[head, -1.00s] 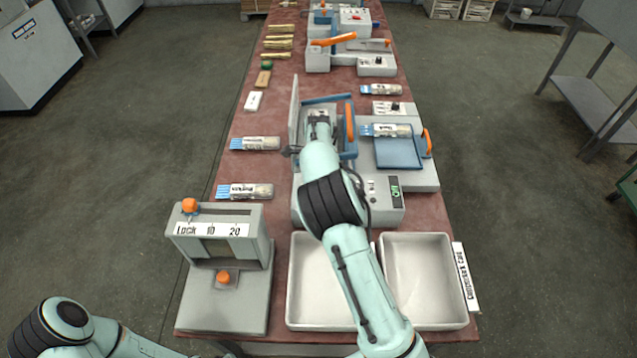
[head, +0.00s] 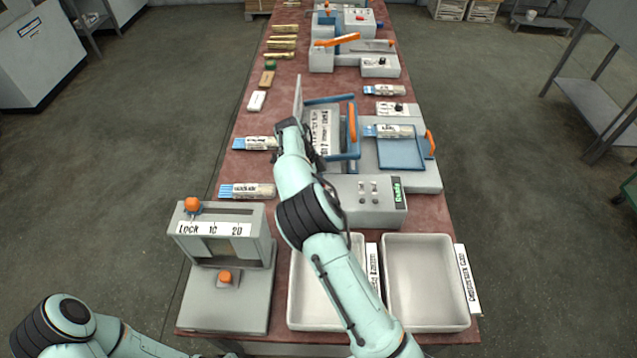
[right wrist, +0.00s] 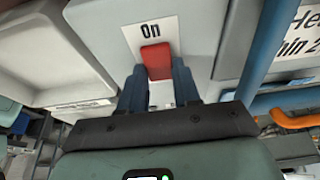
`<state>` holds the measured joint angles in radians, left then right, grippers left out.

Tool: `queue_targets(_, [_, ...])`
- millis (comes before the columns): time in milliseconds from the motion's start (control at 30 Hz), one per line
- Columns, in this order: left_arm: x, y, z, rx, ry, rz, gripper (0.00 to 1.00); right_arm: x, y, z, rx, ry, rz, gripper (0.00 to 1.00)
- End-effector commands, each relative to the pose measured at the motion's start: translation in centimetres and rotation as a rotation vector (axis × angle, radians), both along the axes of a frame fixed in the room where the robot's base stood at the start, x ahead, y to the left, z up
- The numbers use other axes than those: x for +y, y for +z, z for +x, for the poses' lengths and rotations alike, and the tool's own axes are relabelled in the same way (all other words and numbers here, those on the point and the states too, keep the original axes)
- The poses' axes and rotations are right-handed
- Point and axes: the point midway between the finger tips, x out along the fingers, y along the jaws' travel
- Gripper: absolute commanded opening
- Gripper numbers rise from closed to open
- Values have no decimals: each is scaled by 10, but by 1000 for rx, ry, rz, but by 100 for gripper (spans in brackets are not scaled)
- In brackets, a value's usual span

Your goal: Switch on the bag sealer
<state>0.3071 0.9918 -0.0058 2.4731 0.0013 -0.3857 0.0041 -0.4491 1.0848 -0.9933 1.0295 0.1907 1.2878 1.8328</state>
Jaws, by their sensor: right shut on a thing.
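The bag sealer, as I take it, is the grey machine (head: 352,188) with a blue frame (head: 346,155) and orange handle (head: 352,124) in mid-table. In the right wrist view a red switch (right wrist: 156,58) sits on a grey housing, below a white label reading "On" (right wrist: 154,34). My right gripper (right wrist: 159,82) has its two dark blue fingers at the switch's lower end, shut on it. In the head view my right arm reaches to the machine's left side and its fingertips are hidden. My left gripper is out of view; only part of that arm shows at bottom left.
A grey device with orange knobs (head: 228,300) stands at the near left. Two white trays (head: 425,322) are at the near right. Bags (head: 247,190) lie left of the machine, and another bag (head: 395,131) lies over a blue plate (head: 400,155). More machines stand farther back.

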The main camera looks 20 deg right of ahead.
Motion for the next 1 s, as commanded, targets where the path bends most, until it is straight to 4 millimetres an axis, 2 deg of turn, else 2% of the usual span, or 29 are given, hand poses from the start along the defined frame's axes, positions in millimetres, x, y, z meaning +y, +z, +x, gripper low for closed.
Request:
queue_targets(33, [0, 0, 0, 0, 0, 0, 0, 0, 1, 0, -2, 1, -1, 38])
queue_targets(100, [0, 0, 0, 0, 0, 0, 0, 0, 1, 0, -2, 1, 0, 57])
queue_targets(400, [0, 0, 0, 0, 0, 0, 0, 0, 1, 0, -2, 0, 1, 57])
queue_targets(533, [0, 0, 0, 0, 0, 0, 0, 3, 11, 3, -4, 2, 1, 57])
queue_targets(667, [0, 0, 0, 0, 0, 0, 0, 10, 33, 6, -6, 3, 3, 57])
queue_targets(867, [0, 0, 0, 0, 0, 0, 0, 24, 80, 13, -7, 2, 1, 57])
queue_targets(1000, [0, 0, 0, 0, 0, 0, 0, 31, 103, 16, -6, 2, 0, 57])
